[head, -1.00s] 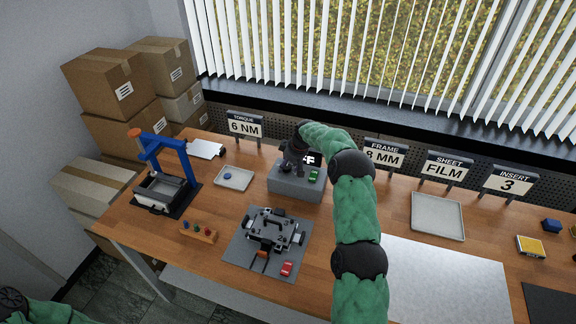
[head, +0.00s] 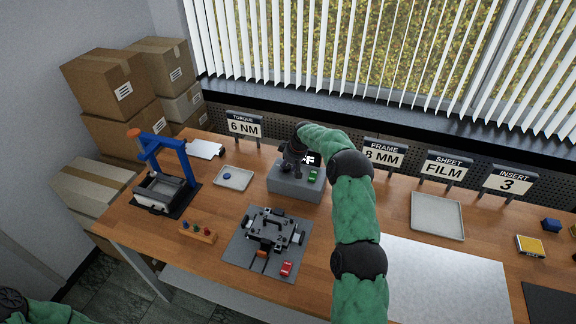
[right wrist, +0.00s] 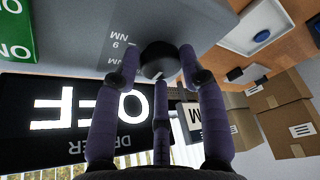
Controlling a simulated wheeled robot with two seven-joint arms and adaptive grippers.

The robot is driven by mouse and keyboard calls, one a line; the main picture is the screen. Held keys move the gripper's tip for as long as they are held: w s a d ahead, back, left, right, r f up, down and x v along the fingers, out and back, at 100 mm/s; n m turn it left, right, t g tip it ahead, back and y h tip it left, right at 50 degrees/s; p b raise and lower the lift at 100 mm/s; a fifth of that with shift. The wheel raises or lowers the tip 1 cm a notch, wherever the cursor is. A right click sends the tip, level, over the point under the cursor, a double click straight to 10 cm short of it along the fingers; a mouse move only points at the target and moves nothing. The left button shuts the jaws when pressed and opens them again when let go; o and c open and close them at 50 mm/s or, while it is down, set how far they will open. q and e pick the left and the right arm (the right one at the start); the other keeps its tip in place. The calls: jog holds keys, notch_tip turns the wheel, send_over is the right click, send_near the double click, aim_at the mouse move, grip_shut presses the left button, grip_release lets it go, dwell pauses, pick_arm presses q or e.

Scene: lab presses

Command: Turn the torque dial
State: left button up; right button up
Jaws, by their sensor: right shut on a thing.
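The torque dial (right wrist: 158,60) is a dark round knob on the grey face of the control box (head: 292,187). In the right wrist view, my right gripper (right wrist: 160,75) has its purple fingers around the dial and is shut on it. In the head view, my right gripper (head: 291,156) is over the box and hides the dial. Upside-down "NM" markings, one with a 6, show on the face beside the dial. The dial's exact setting cannot be read. The torque sign (head: 244,126) reads 6 NM. My left gripper is outside the views.
The box's display (right wrist: 90,110) reads OFF, with a green ON button (right wrist: 18,35) beside it. A fixture mat (head: 240,250) lies in front. A blue press (head: 160,165) stands at the far left.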

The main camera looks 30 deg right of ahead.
jog(key=m, duration=0.1)
jog(key=m+h, duration=0.1)
jog(key=shift+a+r+m+b, duration=0.1)
jog(key=shift+a+m+b, duration=0.1)
jog(key=shift+m+b, duration=0.2)
jog(key=shift+w+a+m+h+b, duration=0.1)
jog(key=shift+m+h+b, duration=0.3)
jog(key=shift+m, duration=0.4)
jog(key=m+h+b, duration=0.1)
jog(key=m+b, duration=0.1)
jog(key=m, duration=0.1)
jog(key=shift+w+r+m+b, duration=0.1)
jog(key=shift+m+b, duration=0.3)
jog(key=shift+b, duration=0.1)
jog(key=shift+r, duration=0.1)
jog(key=o, duration=1.1)
jog(key=shift+a, duration=0.1)
